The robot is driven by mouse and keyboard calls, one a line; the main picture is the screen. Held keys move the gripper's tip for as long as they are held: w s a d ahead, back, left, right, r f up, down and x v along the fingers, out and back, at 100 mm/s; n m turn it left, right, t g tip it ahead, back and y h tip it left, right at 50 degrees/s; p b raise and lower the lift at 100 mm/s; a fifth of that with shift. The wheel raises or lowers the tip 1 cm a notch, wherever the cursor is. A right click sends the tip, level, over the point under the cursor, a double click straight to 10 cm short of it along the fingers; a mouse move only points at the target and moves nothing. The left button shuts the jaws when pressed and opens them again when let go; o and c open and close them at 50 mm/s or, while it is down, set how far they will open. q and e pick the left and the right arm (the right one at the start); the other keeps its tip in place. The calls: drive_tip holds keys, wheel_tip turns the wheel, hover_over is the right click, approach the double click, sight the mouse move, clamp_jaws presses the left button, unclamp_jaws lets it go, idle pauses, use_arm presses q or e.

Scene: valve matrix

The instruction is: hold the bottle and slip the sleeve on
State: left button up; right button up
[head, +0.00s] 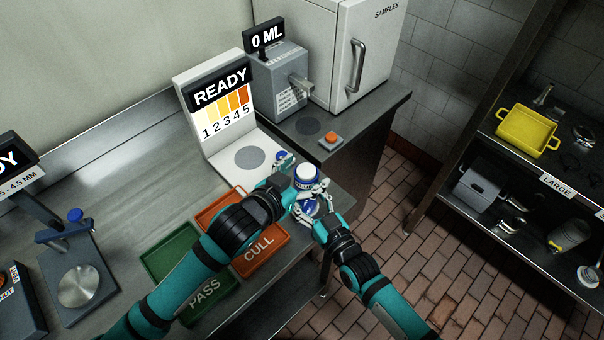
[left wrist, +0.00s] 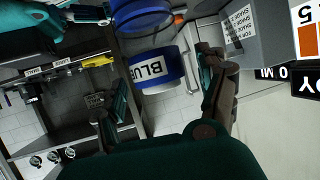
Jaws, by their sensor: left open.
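A white piece with blue bands (head: 307,176) stands upright between the fingers of my left gripper (head: 302,186), which is open around it. In the left wrist view this piece, lettered "BLU" (left wrist: 152,71), lies between the two spread fingers with room at the sides. A second blue round piece (head: 308,208) is just below it, by my right gripper (head: 315,217); it shows at the top of the left wrist view (left wrist: 140,15). A right gripper finger is beside it there. Which is bottle and which sleeve, and the right gripper's grip, I cannot tell.
Below are an orange CULL tray (head: 278,243) and a green PASS tray (head: 169,257). Behind are a READY colour stand (head: 217,105), a small blue item (head: 281,156), a 0 ML dispenser (head: 280,72) and a button (head: 331,140).

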use_arm(q)
drive_tip(key=v, duration=1.2)
use_arm(e)
drive_tip(key=o, duration=1.4)
drive_tip(key=v, duration=1.2)
drive_tip(key=shift+s, duration=0.1)
